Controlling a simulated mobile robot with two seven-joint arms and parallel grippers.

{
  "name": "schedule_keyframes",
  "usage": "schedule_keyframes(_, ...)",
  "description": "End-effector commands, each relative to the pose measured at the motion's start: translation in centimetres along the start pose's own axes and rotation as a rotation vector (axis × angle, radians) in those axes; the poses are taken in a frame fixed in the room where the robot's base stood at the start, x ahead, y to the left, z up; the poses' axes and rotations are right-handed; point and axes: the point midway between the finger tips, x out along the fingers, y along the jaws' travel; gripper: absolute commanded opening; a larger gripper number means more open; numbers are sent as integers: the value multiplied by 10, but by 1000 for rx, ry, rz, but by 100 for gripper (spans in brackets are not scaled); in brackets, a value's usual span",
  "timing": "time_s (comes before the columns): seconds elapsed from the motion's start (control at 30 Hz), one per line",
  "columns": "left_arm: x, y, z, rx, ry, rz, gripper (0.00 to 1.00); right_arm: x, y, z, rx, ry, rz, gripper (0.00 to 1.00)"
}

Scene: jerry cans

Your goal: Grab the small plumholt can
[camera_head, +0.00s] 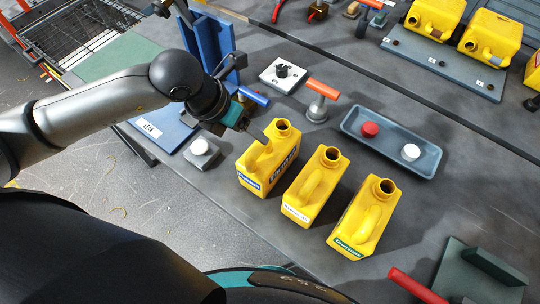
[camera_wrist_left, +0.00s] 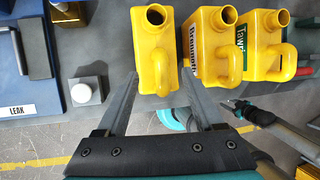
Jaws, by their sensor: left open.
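Three yellow cans stand upright in a row on the grey table. The left can (camera_head: 268,160) has a blue label that seems to read Plumholt; its words are small. It also shows in the wrist view (camera_wrist_left: 154,45). The middle can (camera_head: 315,188) has a white label, and the right can (camera_head: 365,217) a green one. My left gripper (camera_head: 250,124) is open at the left can's upper side. In the wrist view its fingers (camera_wrist_left: 160,85) lie on either side of that can's handle end, not closed on it. What seems to be my right gripper (camera_wrist_left: 232,104) shows small.
A tray (camera_head: 388,150) with a red and a white cap lies behind the cans. An orange-handled tool (camera_head: 319,101) stands near the left can. A white-topped block (camera_head: 202,152) and blue LEAK board (camera_head: 150,127) are left. More yellow cans (camera_head: 434,18) stand at the back.

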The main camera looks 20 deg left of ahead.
Motion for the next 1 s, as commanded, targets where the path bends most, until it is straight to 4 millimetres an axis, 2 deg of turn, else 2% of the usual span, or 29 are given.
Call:
schedule_keyframes(0.27, 20, -1, 0, 0, 0, -1, 69, -1, 11, -8, 0, 12, 14, 50)
schedule_keyframes(0.6, 61, -2, -1, 0, 1, -1, 69, -4, 12, -9, 3, 13, 16, 50)
schedule_keyframes(0.9, 64, -2, -1, 2, -2, -1, 69, -4, 12, -9, 3, 14, 16, 50)
schedule_keyframes(1.0, 64, -2, -1, 2, -1, -1, 58, -4, 12, -9, 3, 14, 16, 50)
